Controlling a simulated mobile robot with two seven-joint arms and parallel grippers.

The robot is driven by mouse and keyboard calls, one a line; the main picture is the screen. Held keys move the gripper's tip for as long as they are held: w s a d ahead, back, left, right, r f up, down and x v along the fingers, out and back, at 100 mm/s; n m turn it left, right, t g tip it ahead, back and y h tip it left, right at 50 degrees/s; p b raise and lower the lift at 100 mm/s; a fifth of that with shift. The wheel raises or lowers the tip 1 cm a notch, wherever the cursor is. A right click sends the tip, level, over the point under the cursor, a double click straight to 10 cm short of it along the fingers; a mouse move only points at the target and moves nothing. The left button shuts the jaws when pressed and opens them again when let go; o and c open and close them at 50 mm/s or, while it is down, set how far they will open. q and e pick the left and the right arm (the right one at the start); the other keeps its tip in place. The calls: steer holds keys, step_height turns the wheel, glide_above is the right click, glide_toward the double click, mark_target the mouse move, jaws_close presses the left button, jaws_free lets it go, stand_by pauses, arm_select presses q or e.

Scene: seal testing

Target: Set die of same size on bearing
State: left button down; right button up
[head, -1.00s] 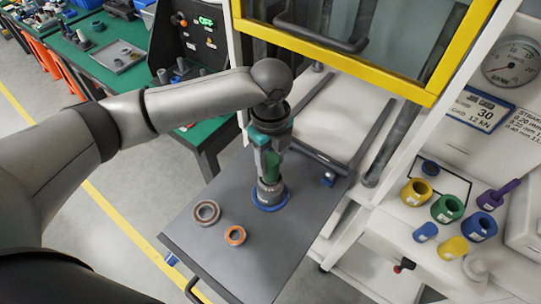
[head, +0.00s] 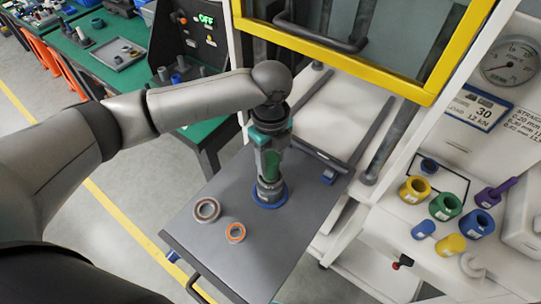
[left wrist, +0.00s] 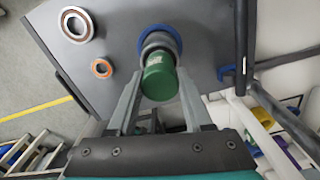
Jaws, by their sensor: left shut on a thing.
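My left gripper (head: 270,178) is shut on a die with a green top (left wrist: 160,79) and a stepped grey lower body (left wrist: 158,44). The die is upright over the blue-rimmed bearing (head: 270,202), which lies on the grey tray table. In the left wrist view the blue rim (left wrist: 178,38) shows around the die's lower end. I cannot tell whether die and bearing touch. A brown-rimmed bearing (head: 207,210) and a smaller orange-rimmed bearing (head: 236,233) lie to the left, apart from the die. My right gripper is not in view.
The grey tray table (head: 265,260) has free room at its front. A press with a yellow-framed door (head: 420,95) stands behind it. Yellow (head: 415,191), green (head: 446,207) and blue (head: 478,226) cups stand on a white shelf at right. A green bench (head: 115,50) is at back left.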

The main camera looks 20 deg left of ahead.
arm_select(q)
steer(key=shift+f, duration=0.2)
stand_by(0.6)
steer(key=c, duration=0.6)
jaws_free()
steer(key=shift+f, duration=0.1)
steer(key=shift+c, duration=0.2)
steer(key=o, duration=0.6)
steer(key=shift+c, duration=0.2)
steer(key=shift+p, duration=0.3)
steer(key=shift+r+p, duration=1.55)
steer(key=shift+p, duration=0.45)
steer(key=shift+r, duration=3.2)
